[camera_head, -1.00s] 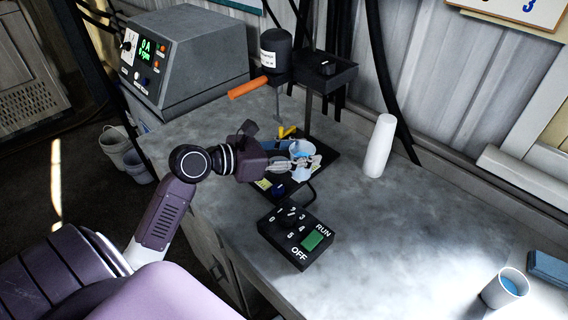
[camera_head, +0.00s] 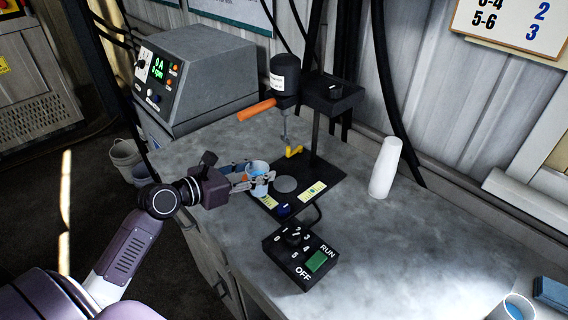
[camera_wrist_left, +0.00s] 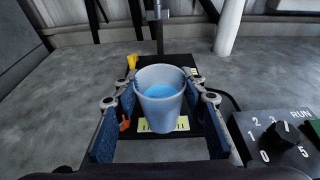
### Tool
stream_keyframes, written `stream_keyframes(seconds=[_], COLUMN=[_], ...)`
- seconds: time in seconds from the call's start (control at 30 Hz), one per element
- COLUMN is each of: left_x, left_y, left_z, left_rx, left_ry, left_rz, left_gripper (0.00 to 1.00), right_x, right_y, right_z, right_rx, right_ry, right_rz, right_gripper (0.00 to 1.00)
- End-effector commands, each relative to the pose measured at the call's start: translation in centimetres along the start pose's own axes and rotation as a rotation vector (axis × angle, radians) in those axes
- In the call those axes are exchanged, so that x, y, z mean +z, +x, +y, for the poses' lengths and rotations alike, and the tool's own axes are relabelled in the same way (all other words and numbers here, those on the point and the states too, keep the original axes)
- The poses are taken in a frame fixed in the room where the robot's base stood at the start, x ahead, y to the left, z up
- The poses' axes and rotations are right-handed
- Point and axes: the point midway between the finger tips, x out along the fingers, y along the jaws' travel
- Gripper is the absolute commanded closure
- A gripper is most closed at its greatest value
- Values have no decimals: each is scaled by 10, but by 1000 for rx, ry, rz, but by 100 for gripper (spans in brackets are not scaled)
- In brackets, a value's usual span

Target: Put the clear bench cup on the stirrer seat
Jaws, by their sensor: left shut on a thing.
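My left gripper (camera_head: 258,181) is shut on a clear, frosted cup (camera_head: 258,170) with blue liquid. In the left wrist view the cup (camera_wrist_left: 160,112) is upright between the two blue-padded fingers (camera_wrist_left: 160,95). The stirrer's black base (camera_head: 325,170) carries a round grey seat (camera_head: 286,184). The cup is at the base's left edge, left of the seat. I cannot tell whether it touches the base. In the wrist view the cup hides the seat. My right gripper is not in view.
The stirrer's motor (camera_head: 285,75) and orange handle (camera_head: 262,109) are above the base, with a yellow lever (camera_head: 293,152) below. A control box (camera_head: 300,257) stands in front. A white cylinder (camera_head: 385,168) and another cup (camera_head: 516,306) are to the right. The bench between is clear.

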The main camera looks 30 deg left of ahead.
Motion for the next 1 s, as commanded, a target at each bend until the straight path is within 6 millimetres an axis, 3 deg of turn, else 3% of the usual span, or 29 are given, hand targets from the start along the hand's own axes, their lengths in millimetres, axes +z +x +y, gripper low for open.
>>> stream_keyframes(seconds=[0.2,0.4,0.57,0.8,1.0], left_x=[20,28,26,-3,-5], left_y=[50,84,94,103,103], left_z=[0,0,0,0,0], left_rx=[0,0,0,1,1], left_ry=[0,-2,-1,0,1], left_rz=[-4,-1,1,2,0], left_gripper=[91,91,91,91,91], right_x=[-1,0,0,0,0], right_y=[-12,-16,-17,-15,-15], right_z=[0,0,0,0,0], right_rx=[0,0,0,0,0], right_ry=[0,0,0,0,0], right_rz=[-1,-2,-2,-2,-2], right_gripper=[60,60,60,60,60])
